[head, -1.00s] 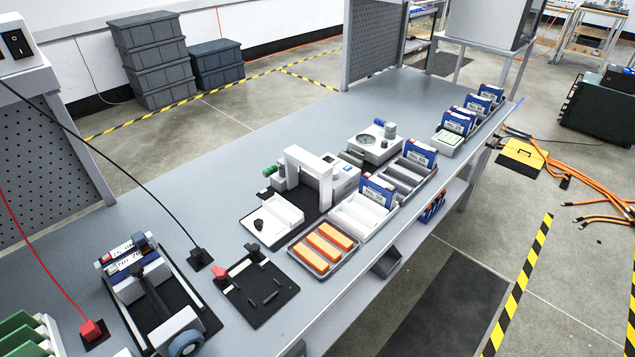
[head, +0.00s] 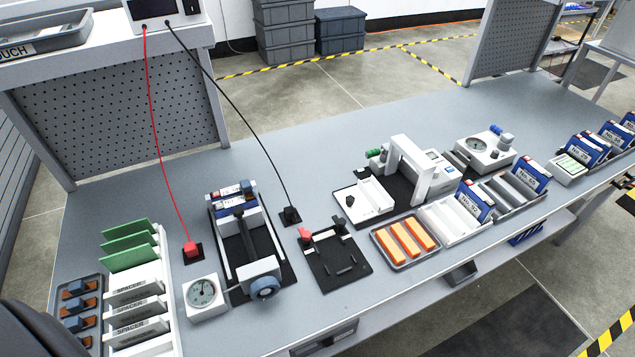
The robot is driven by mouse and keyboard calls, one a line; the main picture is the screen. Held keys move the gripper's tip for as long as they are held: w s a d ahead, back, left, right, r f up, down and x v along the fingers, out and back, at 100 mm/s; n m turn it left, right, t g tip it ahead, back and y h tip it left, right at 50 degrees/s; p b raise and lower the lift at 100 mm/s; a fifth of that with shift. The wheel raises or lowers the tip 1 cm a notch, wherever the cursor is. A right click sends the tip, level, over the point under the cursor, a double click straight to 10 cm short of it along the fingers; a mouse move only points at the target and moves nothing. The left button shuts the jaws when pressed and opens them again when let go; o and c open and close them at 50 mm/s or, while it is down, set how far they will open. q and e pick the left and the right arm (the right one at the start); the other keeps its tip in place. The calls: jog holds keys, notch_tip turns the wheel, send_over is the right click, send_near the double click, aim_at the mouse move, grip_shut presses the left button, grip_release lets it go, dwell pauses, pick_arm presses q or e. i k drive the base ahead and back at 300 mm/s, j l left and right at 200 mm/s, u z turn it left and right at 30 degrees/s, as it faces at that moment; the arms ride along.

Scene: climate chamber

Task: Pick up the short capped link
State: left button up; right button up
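I cannot clearly pick out a short capped link at this distance. A grey tray (head: 91,281) at the lower left holds several small pieces in copper-brown and dark blue (head: 78,287), which look like short links with caps. I cannot tell their lengths apart, and the tray's near end is partly cut off. Two small black bars (head: 346,271) lie on a black fixture plate (head: 330,285) with a red part at its corner. Neither of my grippers is in view. A dark rounded shape at the lower left corner may be part of my arm.
A white rack (head: 165,322) with green boards and spacers stands beside the tray. Right of it are a dial gauge (head: 203,295), a clamp fixture (head: 264,272) and a tray of orange bars (head: 376,240). Red and black cables hang to the bench. The bench's back strip is clear.

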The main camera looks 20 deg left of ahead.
aim_at(245, 185)
jog(key=j+u, duration=0.1)
jog(key=u, duration=0.3)
jog(key=j+u, duration=0.15)
jog(key=u, duration=0.2)
jog(key=j+u, duration=0.15)
jog(key=u, duration=0.25)
jog(key=k+l+u, duration=0.15)
jog(key=i, duration=0.05)
